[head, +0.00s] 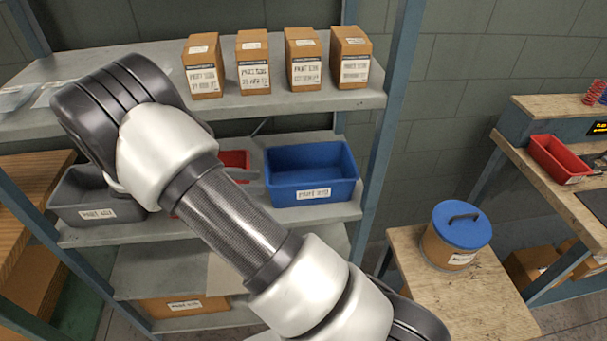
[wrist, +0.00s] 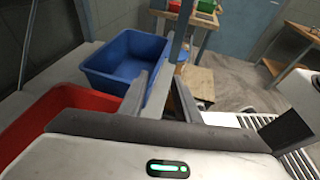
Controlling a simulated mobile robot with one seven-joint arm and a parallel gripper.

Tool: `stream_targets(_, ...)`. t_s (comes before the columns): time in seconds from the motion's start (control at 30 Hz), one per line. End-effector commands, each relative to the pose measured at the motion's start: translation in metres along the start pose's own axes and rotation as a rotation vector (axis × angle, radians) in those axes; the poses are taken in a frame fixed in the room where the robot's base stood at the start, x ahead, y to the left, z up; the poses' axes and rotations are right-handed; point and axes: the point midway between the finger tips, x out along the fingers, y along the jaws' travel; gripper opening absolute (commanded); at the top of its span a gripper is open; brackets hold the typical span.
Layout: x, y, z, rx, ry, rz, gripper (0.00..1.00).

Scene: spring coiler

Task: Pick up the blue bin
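The blue bin (head: 312,195) is an open, empty-looking box with a white label on its front, standing upright on the middle shelf in the head view. In the wrist view the blue bin (wrist: 122,62) lies just beyond my fingers. My gripper (wrist: 160,98) is open, with its two dark fingers apart. In the head view my gripper is mostly hidden behind my arm, just left of the blue bin.
A red bin (head: 236,160) stands left of the blue bin, partly behind my arm, and a grey bin (head: 92,205) is farther left. The upper shelf (head: 290,100) holds several cardboard boxes. A blue upright post (head: 388,120) is close to the right. A lidded drum (head: 455,235) stands on a wooden table.

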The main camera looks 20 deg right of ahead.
Motion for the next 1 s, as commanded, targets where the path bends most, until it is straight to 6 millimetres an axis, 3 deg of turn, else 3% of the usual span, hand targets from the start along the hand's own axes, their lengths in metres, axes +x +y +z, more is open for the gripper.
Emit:
stream_targets(0.43, 0.093, -0.002, 0.001, -0.001, 0.002, -0.005, 0.3)
stream_targets(0.83, 0.124, -0.001, 0.003, 0.001, 0.003, -0.004, 0.3)
stream_targets(1.0, 0.15, -0.001, 0.007, 0.0, 0.002, -0.006, 0.3)
